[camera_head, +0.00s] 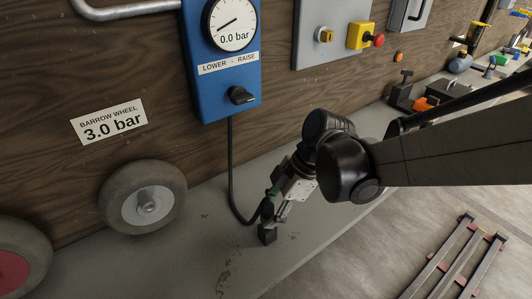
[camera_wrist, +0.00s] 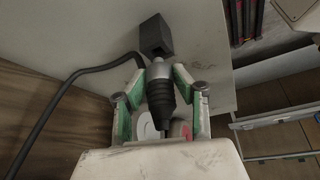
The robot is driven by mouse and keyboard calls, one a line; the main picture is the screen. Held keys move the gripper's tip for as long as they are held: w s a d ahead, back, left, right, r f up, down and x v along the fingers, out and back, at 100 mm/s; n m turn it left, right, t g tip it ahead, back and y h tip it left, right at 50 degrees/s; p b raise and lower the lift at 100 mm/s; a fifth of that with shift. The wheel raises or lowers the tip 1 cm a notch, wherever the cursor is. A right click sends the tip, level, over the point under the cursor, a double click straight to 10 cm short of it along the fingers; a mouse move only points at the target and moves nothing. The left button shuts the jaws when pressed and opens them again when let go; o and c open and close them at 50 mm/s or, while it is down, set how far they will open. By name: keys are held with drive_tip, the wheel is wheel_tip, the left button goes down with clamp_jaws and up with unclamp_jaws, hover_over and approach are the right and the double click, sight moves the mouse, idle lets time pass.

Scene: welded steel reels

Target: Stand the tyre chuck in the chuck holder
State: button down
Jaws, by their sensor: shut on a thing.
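The tyre chuck (camera_wrist: 160,95) has a black ribbed body and a silver end. My gripper (camera_wrist: 166,76) is shut on it, with a green-edged finger on each side. In the head view my gripper (camera_head: 271,208) is low over the bench, just above the block (camera_head: 267,235). There the chuck is mostly hidden by the fingers, and any gap to the block is hard to tell.
A black hose (camera_head: 232,165) hangs from the blue gauge box (camera_head: 221,90) and curves to my gripper. A grey-hubbed wheel (camera_head: 143,197) and a red-hubbed wheel (camera_head: 15,262) stand left. The bench (camera_head: 205,255) around the block is mostly clear; its front edge lies right.

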drive_tip(key=shift+f+b, duration=1.1)
drive_tip(key=shift+f, duration=0.15)
idle(1.2)
drive_tip(key=c, duration=1.3)
unclamp_jaws()
drive_tip(key=shift+r, duration=0.1)
drive_tip(key=shift+r+p, duration=3.35)
drive_tip(key=shift+r, duration=1.1)
drive_tip(key=s+d+r+m+t+h, duration=0.1)
drive_tip(key=d+r+m+t, duration=0.1)
drive_tip(key=d+m, duration=0.4)
drive_tip(key=s+d+r+m+t+h, duration=0.2)
drive_tip(key=d+r+m+t, duration=0.1)
drive_tip(key=d+m, duration=0.3)
drive_tip(key=s+d+r+m+t+h, duration=0.2)
drive_tip(key=d+m+t, duration=0.1)
drive_tip(key=d+m, duration=0.3)
drive_tip(key=shift+d+r+m, duration=0.1)
drive_tip(key=shift+r+m, duration=0.05)
drive_tip(key=shift+m, duration=0.45)
drive_tip(key=shift+d+r+m, duration=0.1)
drive_tip(key=shift+r+m, duration=0.05)
drive_tip(key=shift+m, duration=0.45)
